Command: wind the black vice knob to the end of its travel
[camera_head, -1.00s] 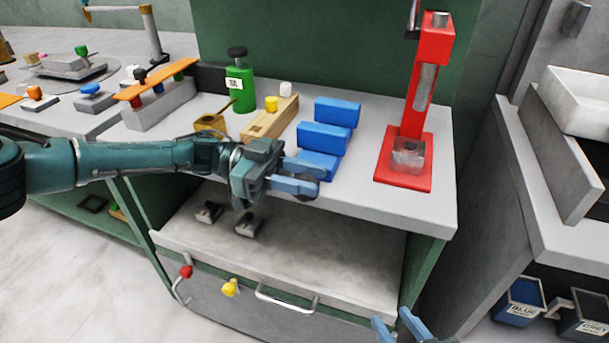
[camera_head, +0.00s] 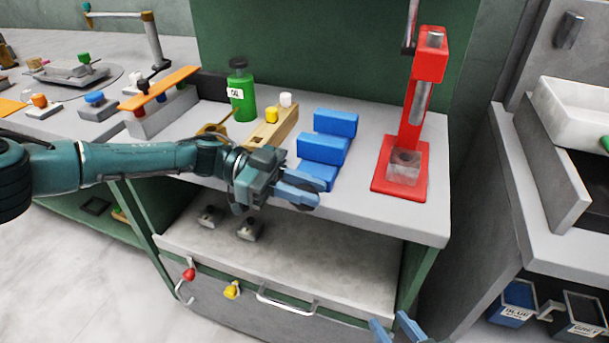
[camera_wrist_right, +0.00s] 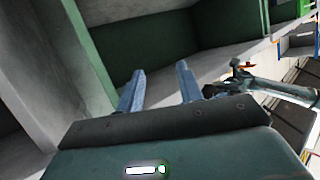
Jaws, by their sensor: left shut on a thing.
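Blue blocks (camera_head: 322,148), apparently the vice, stand in a row on the bench. My left gripper (camera_head: 302,188) is at the front end of this row, by the bench's front edge. It is shut on a dark round thing, which I take for the black vice knob; the fingers hide most of it, so how far it is wound cannot be told. My right gripper (camera_head: 398,327) is at the bottom of the head view, away from the bench. It is open and empty, and its two separated fingers show in the right wrist view (camera_wrist_right: 158,90).
A red press (camera_head: 410,125) stands to the right of the blue blocks. A green bottle (camera_head: 241,98) and a wooden block (camera_head: 272,128) stand to the left. A shelf (camera_head: 330,270) lies below the bench top. A drawer handle (camera_head: 285,302) sticks out below that.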

